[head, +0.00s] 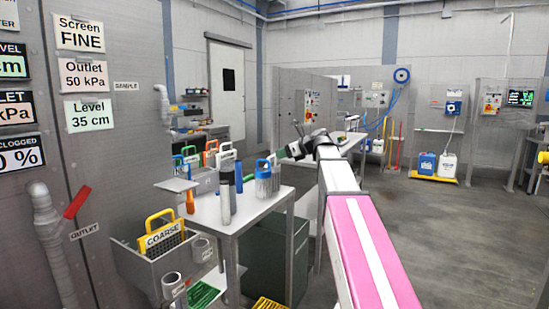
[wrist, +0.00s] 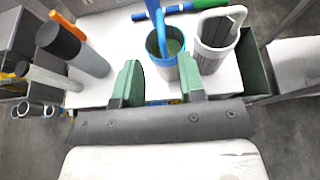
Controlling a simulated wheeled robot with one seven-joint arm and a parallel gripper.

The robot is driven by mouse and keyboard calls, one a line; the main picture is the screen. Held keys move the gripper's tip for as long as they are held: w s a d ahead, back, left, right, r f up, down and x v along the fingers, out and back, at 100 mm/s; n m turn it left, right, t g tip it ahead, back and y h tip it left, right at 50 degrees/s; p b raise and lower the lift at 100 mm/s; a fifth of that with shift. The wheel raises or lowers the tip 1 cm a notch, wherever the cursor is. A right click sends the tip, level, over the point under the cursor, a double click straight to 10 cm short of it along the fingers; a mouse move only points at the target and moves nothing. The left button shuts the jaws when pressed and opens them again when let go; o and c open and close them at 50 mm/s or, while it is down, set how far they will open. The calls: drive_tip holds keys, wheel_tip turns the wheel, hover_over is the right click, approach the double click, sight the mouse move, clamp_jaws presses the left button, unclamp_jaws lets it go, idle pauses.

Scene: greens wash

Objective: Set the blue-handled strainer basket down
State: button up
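The blue-handled strainer basket (head: 264,184) stands upright on the white table, near its back right part, in the head view. In the wrist view the basket (wrist: 165,48) stands beyond my fingertips, its blue rim and handle up and its inside greenish. My gripper (head: 284,152) is above and to the right of the basket in the head view, apart from it. In the wrist view my gripper's two green fingers (wrist: 160,82) are spread with nothing held between them. The right finger overlaps the basket's near side in that view.
A white-handled container (wrist: 216,38) stands close to the basket's right in the wrist view. Dark and pale cylinders (wrist: 75,48) stand to the left. A blue and green tool (wrist: 180,9) lies behind. Bare white tabletop (wrist: 120,35) shows left of the basket.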

drive_tip(key=s+d+f+n+g+h, duration=0.15)
drive_tip(key=s+f+n, duration=0.25)
drive_tip(key=f, duration=0.6)
drive_tip(key=s+f+n+g+h, duration=0.1)
drive_tip(key=s+f+n+h, duration=0.15)
drive_tip(key=f, duration=0.75)
drive_tip(key=s+d+f+n+g+h, duration=0.1)
drive_tip(key=s+f+n, duration=0.3)
drive_tip(key=f, duration=0.6)
drive_tip(key=s+d+f+n+g+h, duration=0.2)
drive_tip(key=s+f+n+h, duration=0.1)
drive_tip(key=s+f+n, duration=0.4)
drive_tip(key=s+d+f+n+g+h, duration=0.2)
drive_tip(key=s+f+n, duration=0.5)
drive_tip(key=s+f, duration=0.4)
drive_tip(key=shift+s+d+f+h, duration=0.2)
drive_tip(key=shift+d+f+h, duration=0.45)
drive_tip(key=shift+f, duration=0.3)
